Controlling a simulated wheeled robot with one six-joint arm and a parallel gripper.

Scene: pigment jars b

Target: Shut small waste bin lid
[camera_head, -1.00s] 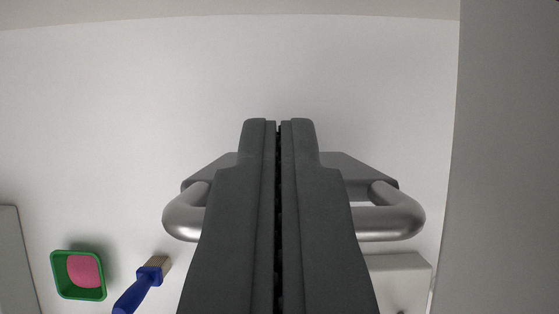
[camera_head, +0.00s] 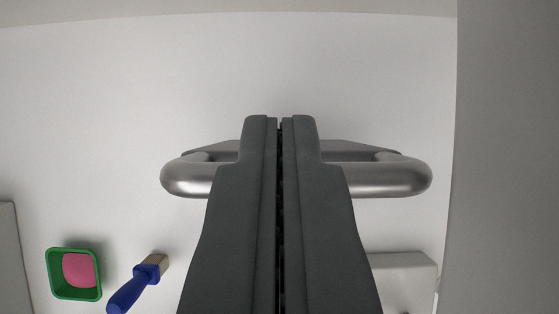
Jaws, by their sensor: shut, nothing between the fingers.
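My gripper (camera_head: 279,122) points up the middle of the picture with its two dark fingers together and nothing between them. A silver bar handle (camera_head: 388,180) with rounded ends crosses behind the fingers and shows on both sides. A dark grey piece (camera_head: 350,150) shows at the handle's upper side. The fingers hide the middle of both. I cannot tell whether the fingers touch the bar. No bin body or lid can be clearly made out, and I cannot tell whether the handle belongs to the lid.
A green square dish (camera_head: 51,290) with a pink content (camera_head: 78,270) is at the lower left. A brush (camera_head: 132,290) with a blue handle lies beside it. A pale block (camera_head: 405,270) is at the lower right, near a grey upright surface (camera_head: 505,160). The white surface above is bare.

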